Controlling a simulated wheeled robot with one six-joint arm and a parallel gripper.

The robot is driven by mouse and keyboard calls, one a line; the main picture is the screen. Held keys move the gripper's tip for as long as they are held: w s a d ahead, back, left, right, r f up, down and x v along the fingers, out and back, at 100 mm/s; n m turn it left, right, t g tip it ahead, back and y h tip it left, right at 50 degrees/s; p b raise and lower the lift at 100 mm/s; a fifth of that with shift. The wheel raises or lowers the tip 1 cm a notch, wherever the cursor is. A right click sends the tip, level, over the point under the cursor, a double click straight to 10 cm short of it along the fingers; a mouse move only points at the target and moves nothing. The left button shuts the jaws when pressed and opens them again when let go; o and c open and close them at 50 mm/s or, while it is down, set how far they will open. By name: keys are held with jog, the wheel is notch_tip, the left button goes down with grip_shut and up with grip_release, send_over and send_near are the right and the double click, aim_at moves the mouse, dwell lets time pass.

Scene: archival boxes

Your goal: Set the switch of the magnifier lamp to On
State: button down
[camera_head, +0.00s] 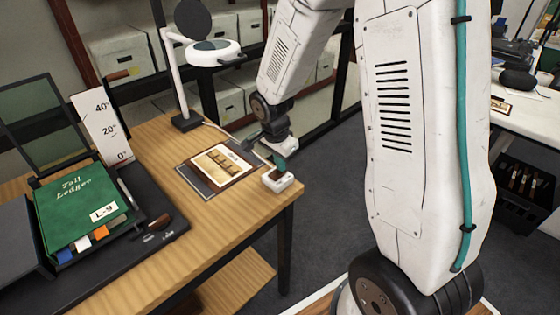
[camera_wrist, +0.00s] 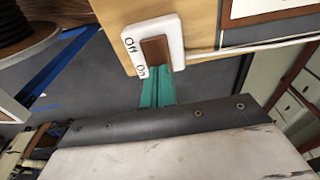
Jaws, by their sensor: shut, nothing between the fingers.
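The magnifier lamp (camera_head: 213,54) stands at the back of the wooden table, with a white ring head and a dark lid raised. Its switch (camera_head: 277,181) is a small white box at the table's front right corner. In the wrist view the switch (camera_wrist: 178,25) has a brown rocker (camera_wrist: 155,50), with "Off" and "On" printed beside it. My gripper (camera_head: 280,162) is shut and empty, its teal fingers at the switch. In the wrist view the fingertips (camera_wrist: 157,75) are at the rocker's On end; I cannot tell whether they touch. The rocker's tilt is unclear.
A framed picture (camera_head: 222,164) lies on a dark mat beside the switch. A cord (camera_wrist: 250,49) runs from the switch. A green ledger (camera_head: 80,205) lies on a dark stand at left. Shelves of archival boxes (camera_head: 120,52) stand behind. Floor is open right of the table.

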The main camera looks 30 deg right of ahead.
aim_at(272, 177)
jog(key=shift+d+f, duration=0.1)
jog(key=shift+f, duration=0.1)
jog(key=shift+a, duration=0.2)
jog(key=shift+s+a+r, duration=0.2)
jog(key=shift+a, duration=0.4)
notch_tip(272, 177, up, 14)
jog(key=a, duration=0.2)
jog(key=shift+s, duration=0.25)
jog(key=shift+d, duration=0.1)
